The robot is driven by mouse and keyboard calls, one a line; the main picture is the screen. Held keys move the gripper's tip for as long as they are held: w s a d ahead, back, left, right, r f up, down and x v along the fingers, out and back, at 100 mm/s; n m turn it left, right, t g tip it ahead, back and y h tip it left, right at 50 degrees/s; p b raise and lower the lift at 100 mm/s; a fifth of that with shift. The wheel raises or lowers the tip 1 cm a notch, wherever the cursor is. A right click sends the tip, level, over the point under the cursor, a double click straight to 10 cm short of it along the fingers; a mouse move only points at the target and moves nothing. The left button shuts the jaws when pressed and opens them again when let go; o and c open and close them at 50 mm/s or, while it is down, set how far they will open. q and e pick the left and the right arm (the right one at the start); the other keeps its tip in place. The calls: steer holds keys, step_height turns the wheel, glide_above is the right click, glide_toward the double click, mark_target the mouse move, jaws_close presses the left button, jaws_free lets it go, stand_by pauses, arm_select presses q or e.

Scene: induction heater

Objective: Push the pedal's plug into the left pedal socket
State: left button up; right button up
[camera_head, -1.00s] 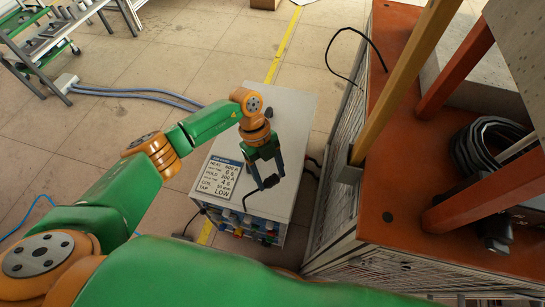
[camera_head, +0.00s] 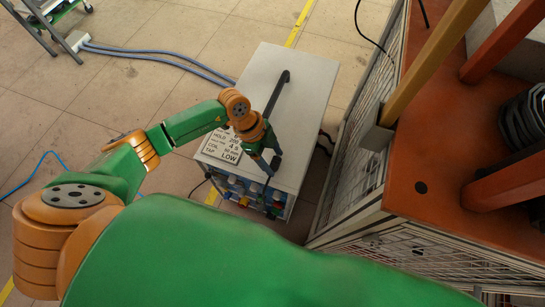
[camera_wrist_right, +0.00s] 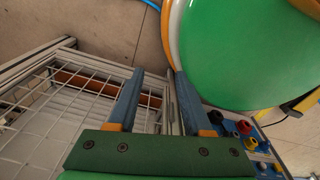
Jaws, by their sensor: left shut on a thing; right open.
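The induction heater (camera_head: 300,75) is a pale box with a settings card (camera_head: 222,149) on its top. Its front panel (camera_head: 243,190) carries blue, red and dark fittings, seen steeply from above. The left pedal socket cannot be told apart there. My left gripper (camera_head: 268,170) is at the top front edge of the box, pointing down, and is shut on a small dark thing that I take for the pedal's plug. The plug is mostly hidden by the fingers, so its contact with a socket cannot be told. My right gripper (camera_wrist_right: 155,95) is open, with nothing seen between its fingers.
An orange-topped bench (camera_head: 440,165) with mesh sides stands close to the right of the heater. A dark handle (camera_head: 278,92) lies along the heater's top. In the right wrist view, panel knobs (camera_wrist_right: 243,127) show beside the right finger. Floor left of the heater is mostly clear.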

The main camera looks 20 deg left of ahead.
arm_select(q)
steer(key=shift+f, duration=0.65)
steer(key=shift+b, duration=0.3)
steer(key=shift+r, duration=0.1)
steer(key=o, duration=1.4)
steer(key=shift+c, duration=0.2)
steer(key=shift+r, duration=0.2)
steer(key=p+v, duration=0.2)
steer(key=v, duration=0.4)
steer(key=shift+a+r, duration=0.2)
steer(key=shift+r, duration=0.05)
arm_select(e)
steer(key=shift+s+a+r, duration=0.15)
steer(key=shift+a+r, duration=0.1)
steer(key=shift+r, duration=0.1)
